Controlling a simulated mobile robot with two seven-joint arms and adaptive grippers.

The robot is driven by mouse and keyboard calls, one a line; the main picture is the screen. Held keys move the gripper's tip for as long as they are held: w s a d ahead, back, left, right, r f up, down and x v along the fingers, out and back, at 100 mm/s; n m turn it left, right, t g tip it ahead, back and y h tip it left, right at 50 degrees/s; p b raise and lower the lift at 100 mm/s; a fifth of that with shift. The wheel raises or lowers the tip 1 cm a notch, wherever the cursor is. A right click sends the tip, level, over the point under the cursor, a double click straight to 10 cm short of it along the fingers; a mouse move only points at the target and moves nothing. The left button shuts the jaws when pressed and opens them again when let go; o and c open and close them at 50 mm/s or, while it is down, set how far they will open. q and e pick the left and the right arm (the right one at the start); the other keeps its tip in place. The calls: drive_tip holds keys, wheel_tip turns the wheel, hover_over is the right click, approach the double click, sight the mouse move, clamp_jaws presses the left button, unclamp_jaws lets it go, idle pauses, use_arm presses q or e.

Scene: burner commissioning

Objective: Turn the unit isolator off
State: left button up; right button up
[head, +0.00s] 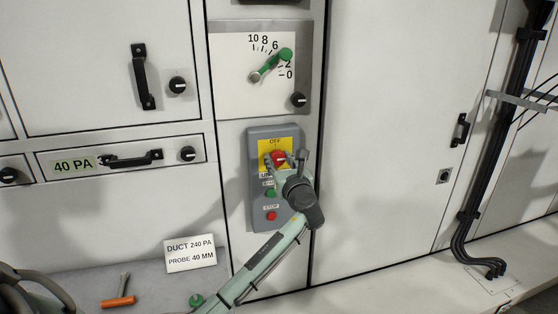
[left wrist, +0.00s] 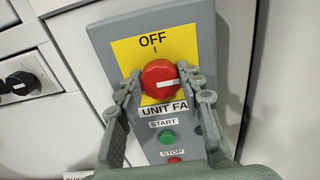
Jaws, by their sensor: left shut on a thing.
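The unit isolator is a red rotary knob (head: 277,158) on a yellow plate marked OFF, at the top of a grey control box (head: 256,205). In the left wrist view the red knob (left wrist: 158,75) has a white pointer bar that lies sideways, towards the right, while the OFF mark is straight above. My left gripper (head: 285,160) is at the knob, with one finger on each side of it. In the left wrist view my left gripper (left wrist: 160,78) is shut on the knob. My right gripper is not in view.
Below the knob are a green START button (left wrist: 167,137) and a red STOP button (head: 271,215). Above is a dial panel (head: 230,75) with a green lever (head: 272,64). A sign (head: 190,253) and an orange-handled tool (head: 118,301) are on the ledge at lower left.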

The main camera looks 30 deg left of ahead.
use_arm(q)
drive_tip(key=shift+n, duration=0.8)
drive_tip(key=n, duration=0.2)
drive_tip(key=shift+n, duration=0.3)
drive_tip(key=shift+f+n, duration=0.1)
drive_tip(key=shift+n, duration=0.3)
drive_tip(key=shift+s+n, duration=0.1)
drive_tip(key=shift+n, duration=0.9)
drive_tip(key=shift+n+b, duration=0.55)
drive_tip(key=shift+n, duration=0.25)
drive_tip(key=n+b, duration=0.4)
drive_tip(key=n, duration=0.4)
drive_tip(key=shift+f, duration=0.1)
drive_tip(key=shift+n+b, duration=0.6)
drive_tip(key=shift+n, duration=0.2)
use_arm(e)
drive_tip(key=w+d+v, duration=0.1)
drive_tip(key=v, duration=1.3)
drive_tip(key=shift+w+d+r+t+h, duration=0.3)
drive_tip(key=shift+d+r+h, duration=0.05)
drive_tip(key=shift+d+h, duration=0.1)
